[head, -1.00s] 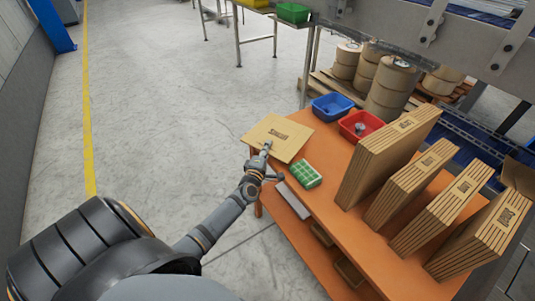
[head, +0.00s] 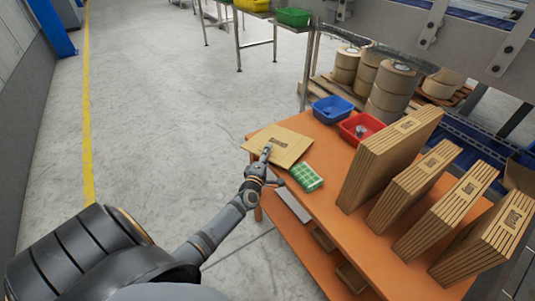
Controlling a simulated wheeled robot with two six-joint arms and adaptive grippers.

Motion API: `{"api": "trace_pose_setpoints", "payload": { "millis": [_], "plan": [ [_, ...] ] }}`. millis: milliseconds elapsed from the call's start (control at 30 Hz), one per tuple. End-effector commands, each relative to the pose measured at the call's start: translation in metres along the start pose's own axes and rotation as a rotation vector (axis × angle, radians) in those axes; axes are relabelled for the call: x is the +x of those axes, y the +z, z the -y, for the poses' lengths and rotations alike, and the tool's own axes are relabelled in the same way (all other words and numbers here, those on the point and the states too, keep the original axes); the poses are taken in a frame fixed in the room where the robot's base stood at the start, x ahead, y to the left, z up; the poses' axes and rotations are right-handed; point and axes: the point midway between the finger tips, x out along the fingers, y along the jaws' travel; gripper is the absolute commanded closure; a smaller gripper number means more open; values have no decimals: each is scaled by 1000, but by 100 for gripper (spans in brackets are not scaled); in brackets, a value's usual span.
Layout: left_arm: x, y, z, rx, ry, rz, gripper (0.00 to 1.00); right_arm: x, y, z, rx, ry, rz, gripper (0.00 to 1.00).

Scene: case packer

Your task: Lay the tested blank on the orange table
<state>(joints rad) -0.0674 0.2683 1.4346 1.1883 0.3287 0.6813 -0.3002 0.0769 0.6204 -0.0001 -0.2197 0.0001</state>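The blank (head: 284,143) is a flat tan cardboard sheet with a dark printed mark. It is at the far left corner of the orange table (head: 330,214), lying nearly flat at table height. I cannot tell whether all of it touches the top. My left gripper (head: 266,153) is at the blank's near left edge, with its fingers closed on that edge. The fingertips are small and partly hidden. My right gripper is out of view.
A green-and-white box (head: 306,177) lies just nearer than the blank. A blue bin (head: 332,109) and a red bin (head: 352,136) stand behind it. Several upright stacks of cardboard (head: 388,158) fill the table's right side. Open floor lies to the left.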

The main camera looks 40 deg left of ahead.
Motion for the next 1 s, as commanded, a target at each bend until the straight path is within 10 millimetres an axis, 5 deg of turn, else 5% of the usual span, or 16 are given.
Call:
{"api": "trace_pose_setpoints", "payload": {
  "millis": [200, 333, 700, 1000],
  "plan": [
    [0, 0, 0, 0, -3, 1, 71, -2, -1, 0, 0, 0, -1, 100],
    [-1, 0, -18, 0, -3, 1, 71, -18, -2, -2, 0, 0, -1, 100],
    [-94, 0, -10, 0, -6, 1, 71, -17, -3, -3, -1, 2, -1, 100],
    [-121, 0, -10, 0, -3, 0, 71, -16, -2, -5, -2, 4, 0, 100]
  ]
}}
